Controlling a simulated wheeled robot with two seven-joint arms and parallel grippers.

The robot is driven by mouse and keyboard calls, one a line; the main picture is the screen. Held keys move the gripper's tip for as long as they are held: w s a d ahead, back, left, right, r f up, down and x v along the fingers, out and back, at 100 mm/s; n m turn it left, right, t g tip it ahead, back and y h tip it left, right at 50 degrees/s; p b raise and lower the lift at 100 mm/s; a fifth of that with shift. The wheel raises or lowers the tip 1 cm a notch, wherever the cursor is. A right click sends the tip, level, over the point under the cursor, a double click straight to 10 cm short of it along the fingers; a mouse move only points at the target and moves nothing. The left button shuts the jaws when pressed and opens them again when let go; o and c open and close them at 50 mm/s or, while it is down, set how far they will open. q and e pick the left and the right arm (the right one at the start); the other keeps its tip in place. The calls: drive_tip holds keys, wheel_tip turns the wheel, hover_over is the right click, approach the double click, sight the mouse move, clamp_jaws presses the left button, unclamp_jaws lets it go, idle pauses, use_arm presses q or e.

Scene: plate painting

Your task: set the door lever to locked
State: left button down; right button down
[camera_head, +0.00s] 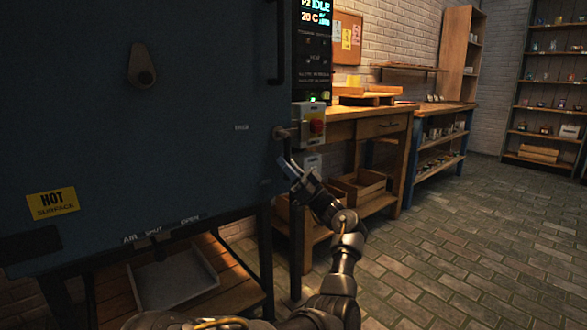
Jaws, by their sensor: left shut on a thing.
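The dark blue kiln door (150,90) fills the left of the head view. The door lever (281,133) is at the door's right edge, with a small pale label to its left; its full shape and angle are hard to make out. My left gripper (292,168) is at the same edge, just below the round lever mount. It is shut on what appears to be the lever, and its fingers hide the held part. My right gripper is not in view.
A control panel (313,50) and a red switch (317,127) sit right beside the door edge. A wooden workbench (350,118) with crates (362,185) below stands behind my arm. A tray (172,280) lies under the kiln. The brick floor at right is clear.

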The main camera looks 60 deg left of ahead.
use_arm(q)
drive_tip(key=c, duration=1.3)
unclamp_jaws()
drive_tip(key=shift+w, duration=0.1)
drive_tip(key=v, duration=1.1)
